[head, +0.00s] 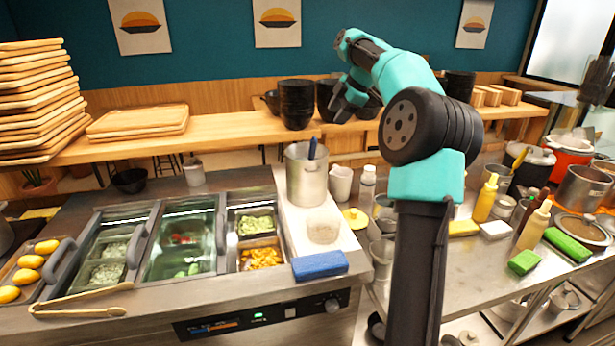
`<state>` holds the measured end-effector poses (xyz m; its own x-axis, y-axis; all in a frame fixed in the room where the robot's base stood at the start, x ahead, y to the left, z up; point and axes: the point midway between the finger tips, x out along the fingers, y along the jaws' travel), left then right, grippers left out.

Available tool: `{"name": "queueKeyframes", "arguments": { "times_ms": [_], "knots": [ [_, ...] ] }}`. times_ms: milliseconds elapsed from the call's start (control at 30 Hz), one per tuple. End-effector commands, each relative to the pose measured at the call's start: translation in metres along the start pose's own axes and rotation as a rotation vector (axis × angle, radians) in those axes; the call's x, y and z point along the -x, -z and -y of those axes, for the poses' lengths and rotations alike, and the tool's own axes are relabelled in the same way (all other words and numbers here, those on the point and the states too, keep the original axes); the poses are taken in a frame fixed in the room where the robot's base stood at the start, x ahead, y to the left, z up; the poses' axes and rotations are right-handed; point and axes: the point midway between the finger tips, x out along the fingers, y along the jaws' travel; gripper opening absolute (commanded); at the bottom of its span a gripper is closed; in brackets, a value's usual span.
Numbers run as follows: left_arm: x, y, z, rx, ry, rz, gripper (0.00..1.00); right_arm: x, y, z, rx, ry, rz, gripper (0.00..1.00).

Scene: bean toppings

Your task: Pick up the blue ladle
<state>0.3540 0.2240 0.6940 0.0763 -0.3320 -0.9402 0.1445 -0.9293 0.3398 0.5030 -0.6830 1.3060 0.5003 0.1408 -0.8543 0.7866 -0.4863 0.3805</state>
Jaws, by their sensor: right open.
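The blue ladle (312,148) stands in a tall steel pot (306,182) near the middle of the head view. Only its dark blue handle shows above the rim; the rest is hidden inside the pot. My right gripper (342,106) is open and appears empty. In the picture it is above and a little right of the ladle handle, in front of the dark bowls on the shelf, and apart from the handle. My left gripper is not in view.
Stacked black bowls (297,104) stand on the wooden shelf behind the pot. A white cup (341,183) and a bottle (367,183) stand to its right. A blue sponge (320,265) lies in front. Topping bins (181,238) and tongs (80,300) are at left.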

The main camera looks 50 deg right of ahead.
Motion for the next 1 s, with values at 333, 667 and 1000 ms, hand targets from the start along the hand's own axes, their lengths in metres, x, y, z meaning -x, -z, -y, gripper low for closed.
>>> {"name": "queueKeyframes", "arguments": {
  "times_ms": [333, 667, 1000],
  "knots": [
    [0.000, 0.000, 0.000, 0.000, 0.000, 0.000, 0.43, -0.061, 0.000, 0.001, 0.000, 0.004, -0.001, 0.51],
    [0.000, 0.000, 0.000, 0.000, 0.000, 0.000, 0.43, -0.101, 0.000, 0.000, 0.000, 0.001, 0.000, 0.51],
    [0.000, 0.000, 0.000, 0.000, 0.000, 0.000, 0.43, -0.102, 0.000, 0.000, 0.000, 0.000, 0.000, 0.51]
  ]
}}
